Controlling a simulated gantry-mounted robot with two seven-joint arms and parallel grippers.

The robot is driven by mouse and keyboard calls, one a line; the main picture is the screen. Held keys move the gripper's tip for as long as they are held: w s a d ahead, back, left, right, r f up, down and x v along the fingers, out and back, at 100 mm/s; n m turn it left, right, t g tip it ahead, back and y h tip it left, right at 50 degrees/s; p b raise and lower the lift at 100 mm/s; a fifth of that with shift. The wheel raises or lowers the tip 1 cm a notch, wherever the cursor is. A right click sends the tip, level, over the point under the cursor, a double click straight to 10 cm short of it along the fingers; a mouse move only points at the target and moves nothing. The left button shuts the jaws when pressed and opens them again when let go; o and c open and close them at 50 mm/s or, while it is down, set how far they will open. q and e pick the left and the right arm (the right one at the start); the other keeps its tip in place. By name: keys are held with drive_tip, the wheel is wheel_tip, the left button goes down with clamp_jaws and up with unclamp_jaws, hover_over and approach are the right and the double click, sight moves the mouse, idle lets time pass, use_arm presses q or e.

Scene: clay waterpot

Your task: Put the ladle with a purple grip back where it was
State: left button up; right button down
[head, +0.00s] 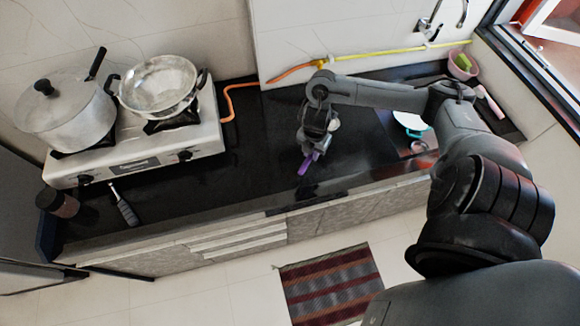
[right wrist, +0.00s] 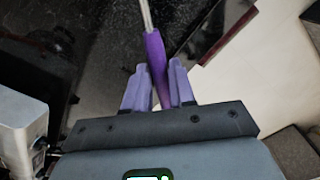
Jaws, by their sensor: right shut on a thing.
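The ladle's purple grip (head: 308,163) shows just below my right gripper (head: 316,143), over the black counter (head: 255,160). In the right wrist view the purple grip (right wrist: 155,48) runs between the two fingers of my right gripper (right wrist: 159,70), which is shut on it. A thin metal shaft (right wrist: 146,14) extends from the grip toward the top of that view. The ladle's bowl cannot be made out. Whether the ladle touches the counter cannot be told. My left gripper is not in view.
A stove (head: 135,155) at the left holds a lidded pot (head: 65,110) and a pan (head: 158,85). A grey-handled utensil (head: 125,207) and a dark jar (head: 58,203) are at the front left. A white bowl (head: 410,121) lies right of my gripper. The middle counter is clear.

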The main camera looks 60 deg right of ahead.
drive_tip(key=s, duration=0.3)
drive_tip(key=b, duration=0.1)
hover_over(287, 175)
wheel_tip(287, 175, down, 8)
drive_tip(key=shift+a+f, duration=0.1)
drive_tip(key=shift+f, duration=0.1)
wheel_tip(287, 175, down, 3)
drive_tip(key=shift+s+r+b, duration=0.1)
drive_tip(key=shift+r+b, duration=0.05)
drive_tip(key=shift+b, duration=0.5)
drive_tip(key=shift+f, duration=0.65)
drive_tip(key=shift+f, duration=0.15)
drive_tip(key=c, duration=0.9)
unclamp_jaws()
drive_tip(key=shift+c, duration=0.2)
